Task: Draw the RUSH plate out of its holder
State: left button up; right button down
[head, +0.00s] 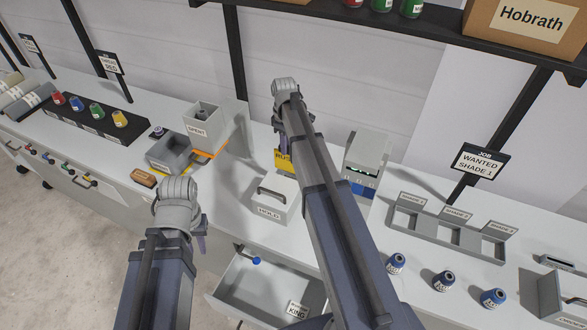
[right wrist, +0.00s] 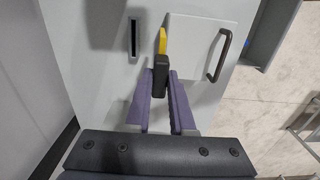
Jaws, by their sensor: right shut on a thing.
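The yellow RUSH plate (head: 284,161) stands behind the white HOLD box (head: 273,203), partly hidden by my right arm. In the right wrist view my right gripper (right wrist: 160,88) is shut on the black upper part of the plate, whose yellow part (right wrist: 162,41) shows beyond the fingertips. A narrow dark slot (right wrist: 135,38) lies beside the plate on a grey surface and looks empty. I cannot tell whether the plate is still seated in a holder. My left gripper (head: 201,240) hangs over the counter's front edge, apart from the plate; its opening does not show clearly.
An open drawer (head: 262,285) juts out below the HOLD box. A grey device (head: 367,160) stands right of the plate, and a grey SPIRIT bin (head: 203,128) stands left. Several blue spools (head: 443,280) stand before the shade rack (head: 447,230). A shelf (head: 430,30) hangs above.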

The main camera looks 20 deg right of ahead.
jog(key=s+a, duration=1.4)
jog(key=a, duration=0.2)
dwell(1.7)
jog(key=shift+s+d, duration=0.1)
